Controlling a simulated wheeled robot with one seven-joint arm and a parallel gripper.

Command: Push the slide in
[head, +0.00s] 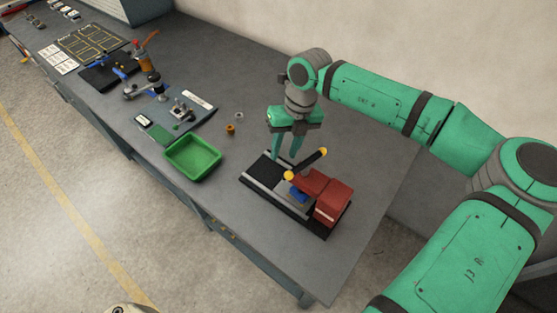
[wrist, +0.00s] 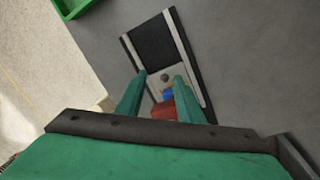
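The slide fixture has a black base with pale rails (head: 262,180) and lies near the right end of the bench. A red block (head: 328,197), a small blue part (head: 298,194) and a black bar with yellow ends (head: 308,163) sit on it. In the wrist view, the grey slide plate (wrist: 153,74) with a dark knob (wrist: 166,77) lies between the rails, with the blue part (wrist: 167,95) and red block (wrist: 164,109) behind it. My gripper (head: 285,160) points down over the fixture, its green fingers apart (wrist: 159,76). Fingertip contact cannot be told.
A green tray (head: 193,171) stands left of the fixture, with a copper-coloured ring (head: 230,128) and a small pale ring (head: 239,115) behind it. Tools and boards (head: 145,85) fill the far left. Bare bench surrounds the fixture.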

